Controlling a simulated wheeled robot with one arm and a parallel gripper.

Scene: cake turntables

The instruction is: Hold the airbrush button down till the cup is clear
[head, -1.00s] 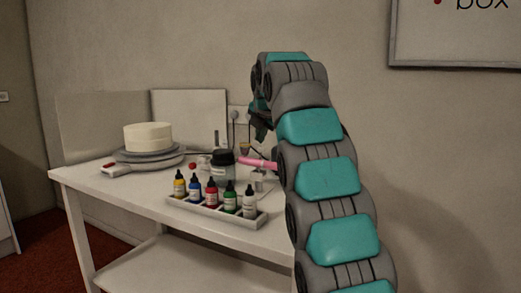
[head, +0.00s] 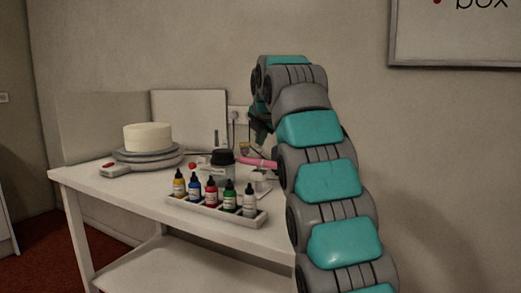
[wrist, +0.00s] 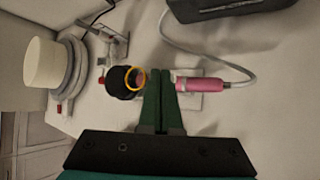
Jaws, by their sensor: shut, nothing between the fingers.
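The pink airbrush (head: 257,163) rests in a stand (head: 262,186) near the right end of the table. In the wrist view its pink body (wrist: 203,83) extends right of my fingers. A small yellow-rimmed cup (wrist: 143,78) shows just left of my fingers, against a dark round lid (wrist: 119,82); I cannot tell what is inside it. The airbrush button is not visible and seems hidden by my fingers. My gripper (wrist: 160,72) is shut and empty, over the airbrush between the cup and the pink body. I cannot tell whether the fingertips touch it.
A white cake (head: 147,137) stands on a turntable (head: 145,156) at the left. Several colour bottles (head: 211,193) stand in a white tray (head: 207,209) at the table's front. A grey hose (wrist: 245,70) runs from the airbrush towards a dark box (wrist: 230,8). A black-lidded jar (head: 223,158) stands close by.

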